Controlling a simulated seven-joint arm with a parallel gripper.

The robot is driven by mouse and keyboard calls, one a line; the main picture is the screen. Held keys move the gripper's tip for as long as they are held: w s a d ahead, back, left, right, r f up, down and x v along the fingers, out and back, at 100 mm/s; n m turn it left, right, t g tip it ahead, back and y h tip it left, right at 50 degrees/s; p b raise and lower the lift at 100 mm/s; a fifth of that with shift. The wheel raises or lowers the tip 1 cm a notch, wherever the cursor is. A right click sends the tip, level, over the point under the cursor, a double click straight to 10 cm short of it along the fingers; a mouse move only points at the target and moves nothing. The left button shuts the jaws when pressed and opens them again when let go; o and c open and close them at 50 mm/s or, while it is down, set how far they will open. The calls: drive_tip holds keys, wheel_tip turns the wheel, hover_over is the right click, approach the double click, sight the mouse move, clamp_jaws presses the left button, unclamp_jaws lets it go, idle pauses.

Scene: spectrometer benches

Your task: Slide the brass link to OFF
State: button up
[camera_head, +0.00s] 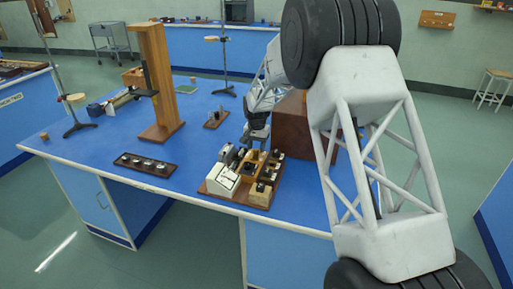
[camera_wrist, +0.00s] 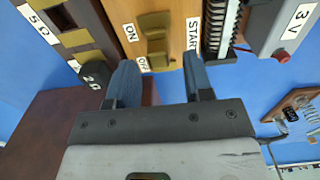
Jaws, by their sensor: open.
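The brass link (camera_wrist: 156,36) shows in the wrist view on a light wooden strip, beside the ON label (camera_wrist: 130,33) and above the OFF label (camera_wrist: 143,64). Brass pieces show at both its upper and lower ends; I cannot tell exactly where the link ends and its contacts begin. My gripper (camera_wrist: 160,61) is open, its two dark blue fingers apart, one on each side below the link. Nothing is between the fingers. In the head view my gripper (camera_head: 257,135) hangs over the back of the wooden apparatus board (camera_head: 212,189); the link is too small to make out there.
A brown box (camera_head: 293,125) stands close behind the board. A dark tray (camera_head: 146,164) and wooden stand (camera_head: 160,85) are left.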

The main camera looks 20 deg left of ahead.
drive_tip(key=shift+f, duration=0.35)
clamp_jaws()
drive_tip(key=shift+w, duration=1.75)
unclamp_jaws()
drive_tip(key=shift+r, duration=0.1)
wheel_tip(320, 180, up, 8)
drive_tip(key=shift+d, duration=0.1)
